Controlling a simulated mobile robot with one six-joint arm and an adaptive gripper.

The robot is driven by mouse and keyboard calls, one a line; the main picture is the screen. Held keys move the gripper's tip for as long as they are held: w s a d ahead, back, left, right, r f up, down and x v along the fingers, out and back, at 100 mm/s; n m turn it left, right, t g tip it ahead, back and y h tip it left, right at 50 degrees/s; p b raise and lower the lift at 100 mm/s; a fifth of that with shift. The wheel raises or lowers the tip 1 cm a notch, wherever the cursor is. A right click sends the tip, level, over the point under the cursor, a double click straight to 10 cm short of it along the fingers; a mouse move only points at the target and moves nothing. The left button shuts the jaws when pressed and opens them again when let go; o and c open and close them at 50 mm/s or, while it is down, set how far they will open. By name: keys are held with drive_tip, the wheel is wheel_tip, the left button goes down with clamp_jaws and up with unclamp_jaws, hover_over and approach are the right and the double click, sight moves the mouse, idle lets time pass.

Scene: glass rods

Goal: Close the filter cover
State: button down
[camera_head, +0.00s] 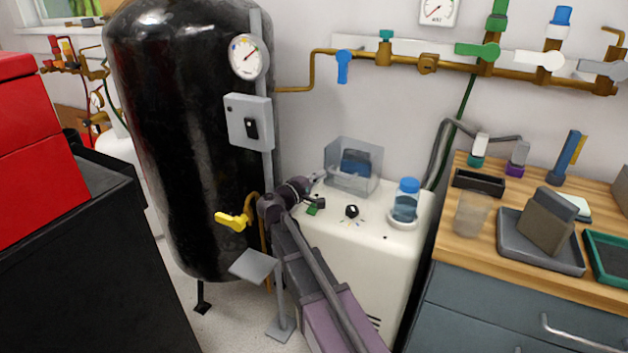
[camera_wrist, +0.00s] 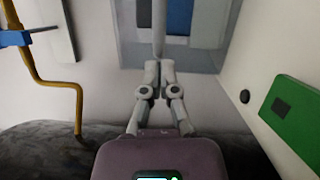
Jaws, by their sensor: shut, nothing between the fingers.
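The filter cover (camera_head: 368,158) is a clear grey box-like lid on top of the white machine (camera_head: 345,240). It appears raised, with a blue filter block (camera_head: 356,162) behind or inside it. In the wrist view the grey cover (camera_wrist: 210,60) fills the top middle, with the blue block (camera_wrist: 179,14) seen past the fingers. My gripper (camera_head: 318,177) is at the left side of the cover, fingers shut together and empty. In the wrist view its fingertips (camera_wrist: 159,30) overlap the cover; I cannot tell whether they touch it.
A green switch (camera_head: 313,208), a black knob (camera_head: 351,211) and a blue-capped bottle (camera_head: 405,200) are on the machine top. A black tank (camera_head: 180,130) stands close left of my arm, with a yellow valve handle (camera_head: 232,221). A wooden counter (camera_head: 480,235) is at right.

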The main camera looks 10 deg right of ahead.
drive_tip(key=shift+w+d, duration=0.1)
drive_tip(key=shift+d, duration=0.05)
drive_tip(key=shift+s+d, duration=0.35)
drive_tip(key=shift+d, duration=0.3)
drive_tip(key=shift+s+d, duration=0.35)
drive_tip(key=shift+d, duration=0.25)
drive_tip(key=shift+s+a, duration=0.1)
drive_tip(key=shift+a, duration=0.05)
drive_tip(key=v, duration=0.6)
drive_tip(key=s+v, duration=0.1)
drive_tip(key=v, duration=0.2)
drive_tip(key=shift+s+b, duration=0.2)
drive_tip(key=shift+b, duration=0.2)
